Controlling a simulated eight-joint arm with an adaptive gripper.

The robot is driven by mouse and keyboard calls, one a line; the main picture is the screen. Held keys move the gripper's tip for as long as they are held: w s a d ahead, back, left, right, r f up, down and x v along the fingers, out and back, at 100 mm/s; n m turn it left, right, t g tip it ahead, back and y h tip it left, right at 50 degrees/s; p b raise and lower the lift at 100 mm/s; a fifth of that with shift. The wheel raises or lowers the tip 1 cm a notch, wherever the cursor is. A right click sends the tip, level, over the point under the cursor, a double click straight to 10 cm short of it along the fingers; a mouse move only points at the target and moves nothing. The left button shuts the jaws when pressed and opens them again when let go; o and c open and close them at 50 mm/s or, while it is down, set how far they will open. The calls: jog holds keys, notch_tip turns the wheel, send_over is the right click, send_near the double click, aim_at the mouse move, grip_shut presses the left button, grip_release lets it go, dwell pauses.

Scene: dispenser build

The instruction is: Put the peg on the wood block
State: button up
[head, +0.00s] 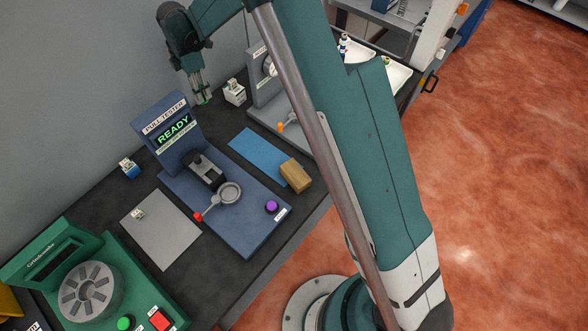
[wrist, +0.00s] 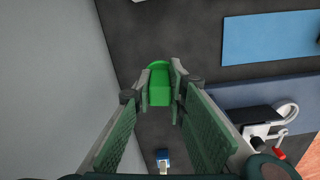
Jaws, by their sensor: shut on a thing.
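The green peg (wrist: 160,88) is between the fingertips of my gripper (wrist: 160,92) in the wrist view. My gripper is shut on it. In the head view my gripper (head: 202,95) points down at the back of the dark bench, near the wall, with a little green at its tips. I cannot tell whether the peg touches the bench. The wood block (head: 296,176) lies at the near end of the blue mat (head: 256,149), to the right of and nearer than my gripper. Its top is bare. The block is out of the wrist view.
The blue pull tester (head: 170,125) with its lever stands between the mat and a grey pad (head: 160,230). A small white box (head: 234,92) is just right of my gripper. A grey machine (head: 268,110) stands beyond the mat. A green machine (head: 95,285) is front left.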

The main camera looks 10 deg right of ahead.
jog(key=s+d+r, duration=0.4)
jog(key=s+d, duration=0.3)
jog(key=d, duration=0.4)
jog(key=r+n, duration=0.1)
jog(key=n, duration=0.1)
send_over(295, 172)
jog(key=shift+r, duration=0.1)
jog(key=shift+f, duration=2.95)
jog(key=shift+f, duration=2.1)
jog(key=shift+f+b, duration=0.5)
jog(key=shift+b, duration=0.25)
